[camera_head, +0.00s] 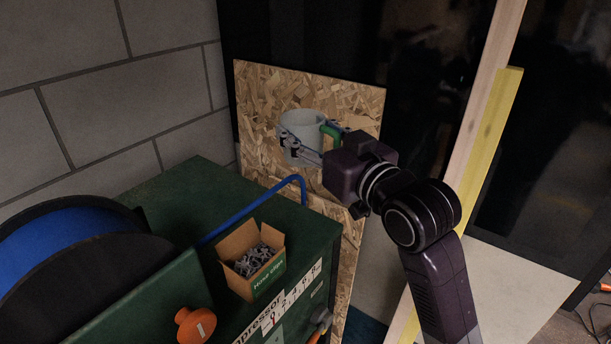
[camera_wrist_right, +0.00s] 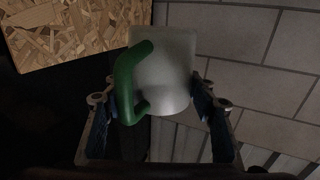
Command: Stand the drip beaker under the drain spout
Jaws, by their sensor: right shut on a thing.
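The drip beaker (camera_head: 300,125) is a pale, whitish cup with a green handle. My right gripper (camera_head: 307,142) is shut on it and holds it in the air in front of the chipboard panel, beyond the green cabinet. In the right wrist view the beaker (camera_wrist_right: 172,75) sits between the two fingers, with its green handle toward the left finger. The drain spout is not clear; a small grey and orange fitting (camera_head: 322,319) shows on the cabinet's front, partly cut off by the frame. My left gripper is out of view.
The green cabinet (camera_head: 185,190) carries a blue hose reel (camera_head: 60,235), a bent blue hose (camera_head: 250,215) and a box of hose clips (camera_head: 252,262). An orange knob (camera_head: 195,325) is near the front. The chipboard panel (camera_head: 350,100) leans behind; timber posts (camera_head: 480,150) stand right.

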